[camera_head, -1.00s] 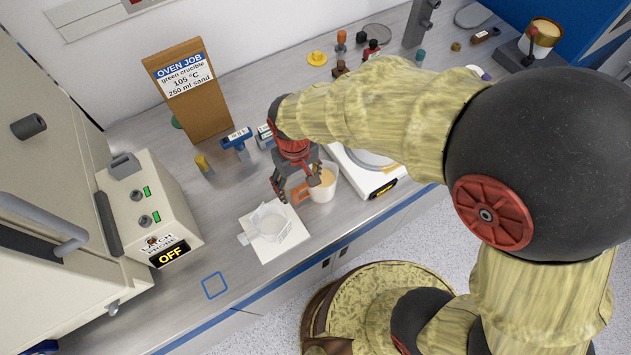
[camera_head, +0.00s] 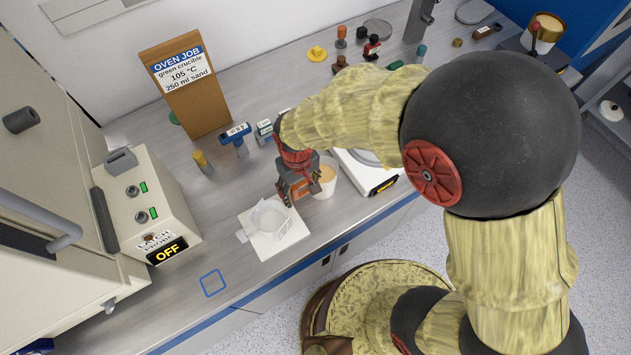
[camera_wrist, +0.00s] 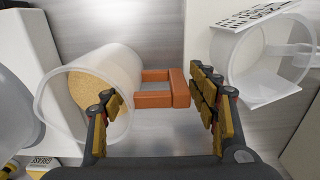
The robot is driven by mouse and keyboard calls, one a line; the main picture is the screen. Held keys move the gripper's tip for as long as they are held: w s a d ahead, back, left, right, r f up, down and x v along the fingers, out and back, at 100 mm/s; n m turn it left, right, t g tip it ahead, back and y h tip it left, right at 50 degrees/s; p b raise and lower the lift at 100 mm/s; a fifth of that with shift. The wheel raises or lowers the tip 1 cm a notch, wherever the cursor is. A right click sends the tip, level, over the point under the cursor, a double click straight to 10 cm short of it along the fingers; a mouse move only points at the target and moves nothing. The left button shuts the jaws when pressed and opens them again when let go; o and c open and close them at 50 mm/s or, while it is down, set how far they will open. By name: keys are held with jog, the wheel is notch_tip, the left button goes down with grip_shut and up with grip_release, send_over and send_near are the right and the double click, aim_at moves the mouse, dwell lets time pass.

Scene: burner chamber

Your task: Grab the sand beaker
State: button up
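The sand beaker (camera_head: 327,183) is a whitish cup with tan sand inside, standing on the bench beside the white balance. In the wrist view the beaker (camera_wrist: 125,75) is at the left, and its orange handle (camera_wrist: 160,88) points right. My gripper (camera_head: 298,192) is just left of the beaker in the head view. In the wrist view my gripper (camera_wrist: 157,100) is open, with the handle showing in the gap between its fingers. The left finger overlaps the beaker's rim in the picture. I cannot tell whether it touches. The fingers partly hide the handle in the head view.
A clear empty beaker (camera_head: 268,222) stands on a white pad (camera_head: 276,248) close to the left of my gripper. The balance (camera_head: 376,181) is close on the right. The oven job sign (camera_head: 196,105) stands behind. Bare bench lies around the blue square (camera_head: 213,283).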

jog(key=c, duration=1.3)
grip_shut()
